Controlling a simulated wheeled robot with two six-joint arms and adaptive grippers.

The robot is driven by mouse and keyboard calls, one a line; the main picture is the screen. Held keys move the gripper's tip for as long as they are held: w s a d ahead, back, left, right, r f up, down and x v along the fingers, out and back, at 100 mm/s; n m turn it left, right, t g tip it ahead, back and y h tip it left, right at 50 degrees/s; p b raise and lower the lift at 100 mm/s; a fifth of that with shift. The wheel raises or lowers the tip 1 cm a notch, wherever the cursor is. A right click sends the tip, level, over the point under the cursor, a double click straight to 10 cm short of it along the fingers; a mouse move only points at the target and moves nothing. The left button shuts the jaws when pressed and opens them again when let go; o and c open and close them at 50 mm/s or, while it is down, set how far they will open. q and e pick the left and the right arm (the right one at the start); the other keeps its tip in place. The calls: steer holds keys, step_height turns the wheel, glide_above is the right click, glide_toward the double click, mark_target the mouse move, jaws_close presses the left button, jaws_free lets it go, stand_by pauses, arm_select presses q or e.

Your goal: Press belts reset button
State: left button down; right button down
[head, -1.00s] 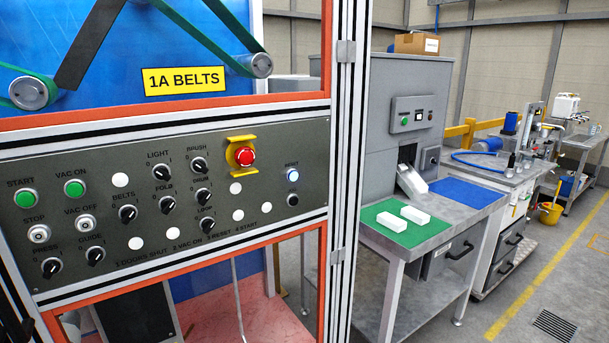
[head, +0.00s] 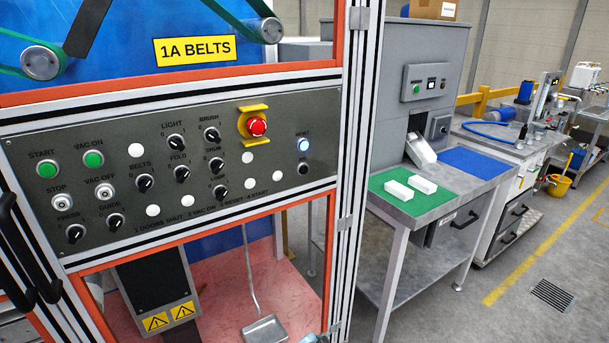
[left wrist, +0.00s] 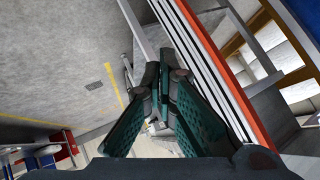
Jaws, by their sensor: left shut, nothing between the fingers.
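The lit blue-white reset button (head: 303,145) sits at the right end of the dark control panel (head: 262,185), with a small black button (head: 303,169) below it. The panel is under the yellow "1A BELTS" sign (head: 195,50). A black BELTS selector knob (head: 145,183) is on the left half of the panel. My left gripper (left wrist: 163,82) shows in the left wrist view with its dark green fingers closed together and empty. It is beside an orange-edged metal frame (left wrist: 225,75), apart from the button. My right gripper is not in view.
A red emergency stop (head: 257,126) in a yellow guard is left of the reset button. Several knobs and green buttons crowd the panel. A metal post (head: 356,150) stands right of it. A bench with a green mat (head: 410,205) is further right, with open floor beyond.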

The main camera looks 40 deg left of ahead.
mark_target(304, 145)
arm_select(q)
steer(key=w+a+r+t+y+p, duration=0.1)
steer(key=w+r+t, duration=0.15)
steer(key=r, duration=0.95)
steer(key=w+a+r+t+y, duration=0.15)
steer(key=w+r, duration=0.25)
steer(key=r, duration=0.7)
steer(key=w+r+t+y+p, duration=0.1)
steer(key=w+r+t, duration=0.15)
steer(key=r, duration=0.95)
step_height(304, 145, up, 14)
steer(key=s+a+n+t+y, duration=0.1)
steer(key=s+y, duration=0.1)
steer(key=shift+r+t+p, duration=0.25)
steer(key=shift+t+p, duration=0.05)
steer(key=shift+t, duration=0.05)
steer(key=shift+a+y, duration=0.1)
steer(key=shift+y, duration=0.15)
steer(key=shift+w+a+b, duration=0.4)
steer(key=shift+a, duration=1)
steer(key=shift+w+a+b, duration=0.35)
steer(key=shift+w+a, duration=0.05)
steer(key=shift+a, duration=1)
steer(key=shift+w+a+b, duration=0.4)
steer(key=shift+a, duration=1)
